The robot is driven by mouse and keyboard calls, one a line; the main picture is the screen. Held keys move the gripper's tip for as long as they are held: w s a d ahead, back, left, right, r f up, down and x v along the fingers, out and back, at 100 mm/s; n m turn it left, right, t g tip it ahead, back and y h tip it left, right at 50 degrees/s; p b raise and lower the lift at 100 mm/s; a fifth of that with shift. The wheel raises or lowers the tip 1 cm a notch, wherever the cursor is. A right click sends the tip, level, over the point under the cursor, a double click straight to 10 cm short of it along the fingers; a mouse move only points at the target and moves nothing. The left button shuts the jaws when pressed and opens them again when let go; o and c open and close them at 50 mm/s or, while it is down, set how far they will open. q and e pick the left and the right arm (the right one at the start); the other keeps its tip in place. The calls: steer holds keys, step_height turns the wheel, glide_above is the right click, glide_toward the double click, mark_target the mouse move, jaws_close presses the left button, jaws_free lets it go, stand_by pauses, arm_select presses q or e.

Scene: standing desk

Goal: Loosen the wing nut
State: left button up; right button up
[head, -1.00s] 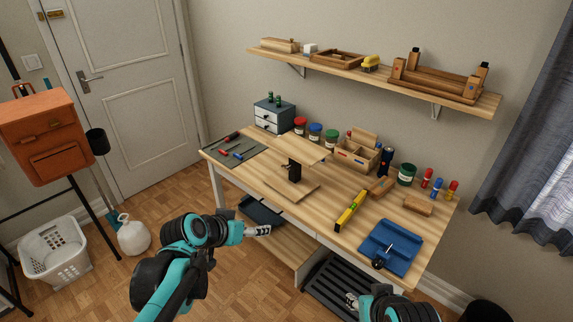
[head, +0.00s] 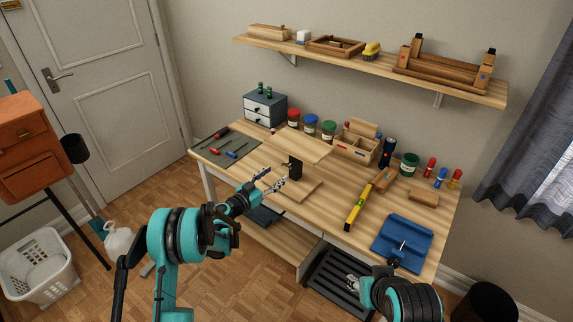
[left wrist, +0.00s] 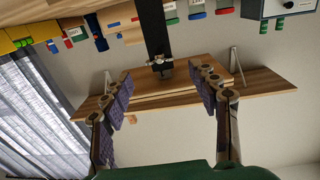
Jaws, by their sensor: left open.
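A black upright post (head: 295,167) stands on a wooden base board (head: 302,189) on the desk. In the left wrist view the post (left wrist: 154,28) comes down from the top, with a small metal piece (left wrist: 160,66) at its end that may be the wing nut; its wings are too small to make out. My left gripper (head: 271,180) is open and empty, just left of the post. Its two fingers stand wide apart on either side of the post in the left wrist view (left wrist: 163,93).
A yellow level (head: 358,208), a blue tray (head: 402,244) and a wooden organiser (head: 356,148) lie right of the post. A dark mat (head: 228,150) with tools is at the left. A wall shelf (head: 365,66) hangs above. Jars line the desk's back.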

mark_target(287, 165)
arm_select(q)
steer(key=b+x, duration=0.2)
steer(key=x, duration=0.5)
steer(key=shift+f, duration=0.15)
steer(key=shift+w+d, duration=0.25)
steer(key=shift+w, duration=0.1)
steer(key=c, duration=1.2)
